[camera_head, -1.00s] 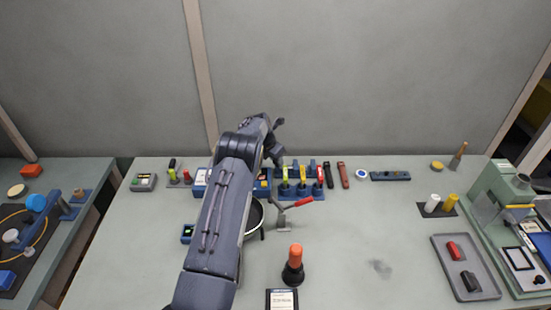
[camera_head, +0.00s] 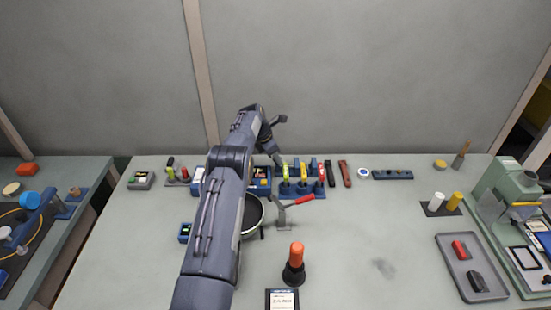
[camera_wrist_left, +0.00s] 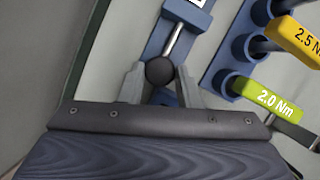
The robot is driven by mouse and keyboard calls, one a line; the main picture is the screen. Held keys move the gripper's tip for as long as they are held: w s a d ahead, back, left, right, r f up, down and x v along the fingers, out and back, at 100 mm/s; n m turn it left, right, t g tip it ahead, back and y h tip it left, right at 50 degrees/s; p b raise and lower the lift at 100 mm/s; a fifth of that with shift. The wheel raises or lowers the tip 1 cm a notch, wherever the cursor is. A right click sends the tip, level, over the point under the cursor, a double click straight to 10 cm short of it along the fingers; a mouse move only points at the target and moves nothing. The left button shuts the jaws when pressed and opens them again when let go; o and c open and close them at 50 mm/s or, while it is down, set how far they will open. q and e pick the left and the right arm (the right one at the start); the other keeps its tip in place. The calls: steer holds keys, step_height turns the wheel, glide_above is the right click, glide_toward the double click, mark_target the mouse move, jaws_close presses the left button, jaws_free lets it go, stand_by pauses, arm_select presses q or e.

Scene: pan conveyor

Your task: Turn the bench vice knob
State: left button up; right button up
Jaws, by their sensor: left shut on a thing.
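In the left wrist view, the bench vice knob (camera_wrist_left: 160,70) is a dark ball at the end of a bright metal rod on a blue vice body (camera_wrist_left: 186,14). My left gripper (camera_wrist_left: 160,78) has its two grey fingers on either side of the knob, shut on it. In the head view, my left gripper (camera_head: 277,153) is at the back of the bench, just left of the screwdriver rack. My arm hides part of that area, and I cannot make out the knob there. My right gripper is not in view.
A blue rack (camera_head: 300,188) of coloured torque screwdrivers stands close to the right of the gripper. A black pan (camera_head: 253,215), a red-handled clamp (camera_head: 300,201) and an orange-topped tool (camera_head: 296,262) stand nearer. The bench's middle right is mostly clear.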

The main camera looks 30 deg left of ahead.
arm_select(q)
steer(key=shift+m+h, duration=0.3)
steer(key=shift+m, duration=0.6)
steer(key=o, duration=1)
steer(key=shift+c, duration=0.2)
steer(key=shift+a, duration=0.1)
steer(key=v, duration=0.7)
steer(key=shift+r+b, duration=0.4)
steer(key=shift+b, duration=0.05)
steer(key=shift+a, duration=0.1)
